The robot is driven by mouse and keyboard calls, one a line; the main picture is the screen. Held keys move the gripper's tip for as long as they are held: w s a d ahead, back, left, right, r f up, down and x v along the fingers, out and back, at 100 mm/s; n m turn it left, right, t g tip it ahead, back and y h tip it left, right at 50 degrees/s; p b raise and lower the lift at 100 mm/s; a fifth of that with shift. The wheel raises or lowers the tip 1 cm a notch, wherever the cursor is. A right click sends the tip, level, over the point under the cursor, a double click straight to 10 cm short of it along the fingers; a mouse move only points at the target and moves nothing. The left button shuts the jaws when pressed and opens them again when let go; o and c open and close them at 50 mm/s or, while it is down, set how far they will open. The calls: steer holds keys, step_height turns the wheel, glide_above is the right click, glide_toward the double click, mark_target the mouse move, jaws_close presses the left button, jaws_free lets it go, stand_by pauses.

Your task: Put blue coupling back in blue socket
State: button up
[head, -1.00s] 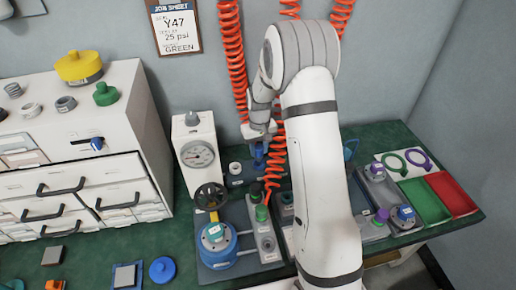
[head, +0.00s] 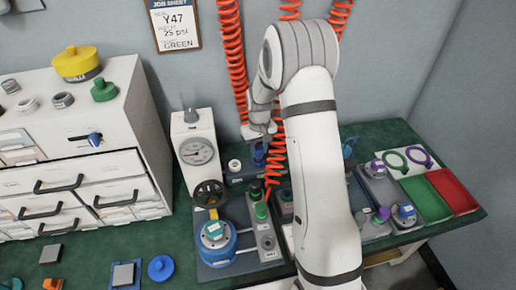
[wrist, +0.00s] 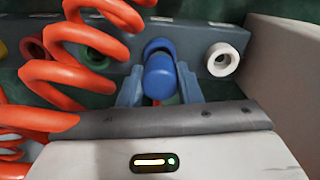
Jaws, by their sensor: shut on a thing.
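My gripper (head: 258,140) is at the back of the bench, above the grey socket rail (head: 238,178). In the wrist view my gripper (wrist: 160,92) has its blue-grey fingers on either side of the blue coupling (wrist: 159,78) and is shut on it. The coupling also shows as a small blue shape below the gripper in the head view (head: 258,160). The blue socket (wrist: 157,45) shows as a blue ring on the rail, directly behind the coupling and partly hidden by it. The two line up and look very close; I cannot tell whether the coupling is inside.
A white socket (wrist: 222,59) is right of the blue one on the rail; green (wrist: 94,55) and red ones are left. An orange coiled hose (wrist: 85,60) hangs close on the left. The gauge box (head: 194,150) and valve wheel (head: 209,194) stand left of the gripper.

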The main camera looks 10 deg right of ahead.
steer(key=shift+f+b, duration=0.4)
steer(key=shift+f, duration=0.2)
steer(key=o, duration=1.1)
step_height(320, 180, up, 8)
steer(key=shift+f+p, duration=0.1)
steer(key=shift+p, duration=0.2)
